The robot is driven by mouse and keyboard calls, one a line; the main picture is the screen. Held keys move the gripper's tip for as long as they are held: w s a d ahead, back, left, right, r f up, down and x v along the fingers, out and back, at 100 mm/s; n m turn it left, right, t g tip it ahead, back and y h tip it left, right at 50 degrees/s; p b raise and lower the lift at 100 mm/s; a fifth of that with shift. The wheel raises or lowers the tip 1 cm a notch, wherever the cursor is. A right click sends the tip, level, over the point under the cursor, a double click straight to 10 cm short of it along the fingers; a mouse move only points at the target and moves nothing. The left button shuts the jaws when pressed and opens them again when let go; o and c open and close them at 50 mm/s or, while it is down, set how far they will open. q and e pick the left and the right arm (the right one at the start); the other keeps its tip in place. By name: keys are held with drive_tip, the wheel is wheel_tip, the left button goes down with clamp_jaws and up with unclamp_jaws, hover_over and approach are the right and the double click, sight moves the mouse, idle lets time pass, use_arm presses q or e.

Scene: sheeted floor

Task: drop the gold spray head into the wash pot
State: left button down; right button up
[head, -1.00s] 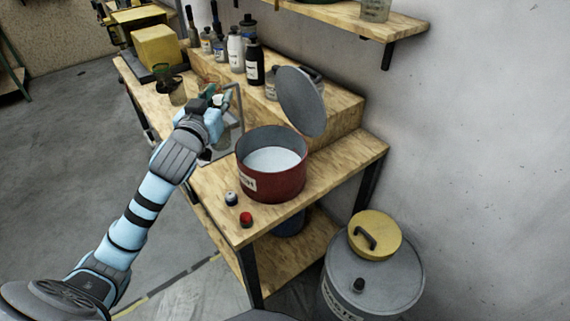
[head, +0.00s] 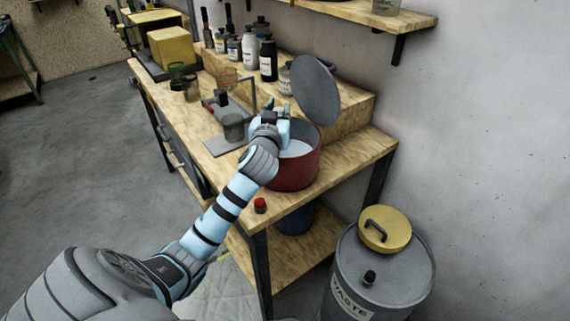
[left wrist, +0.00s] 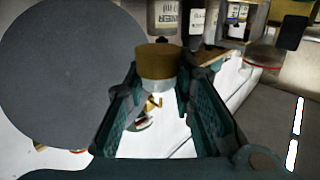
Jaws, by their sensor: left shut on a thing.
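The gold spray head (left wrist: 158,64) is held between the fingertips of my left gripper (left wrist: 158,88) in the left wrist view. The spray head cannot be made out there. The pot stands on the wooden bench with pale liquid inside. Its round grey lid (head: 316,91) stands tilted up behind it and also shows large in the left wrist view (left wrist: 68,75).
A metal stand (head: 232,125) with a grey cup is left of the pot. Several bottles (head: 250,58) line the raised shelf behind. A red-capped item (head: 260,205) is at the bench's front edge. A grey waste drum (head: 380,270) with a yellow lid stands at right.

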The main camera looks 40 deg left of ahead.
use_arm(q)
drive_tip(key=shift+s, duration=0.1)
drive_tip(key=c, duration=1.3)
unclamp_jaws()
drive_tip(key=shift+d, duration=0.1)
drive_tip(key=v, duration=1.1)
drive_tip(key=shift+s+d+r, duration=0.1)
drive_tip(key=shift+s+d, duration=0.1)
drive_tip(key=shift+s, duration=0.15)
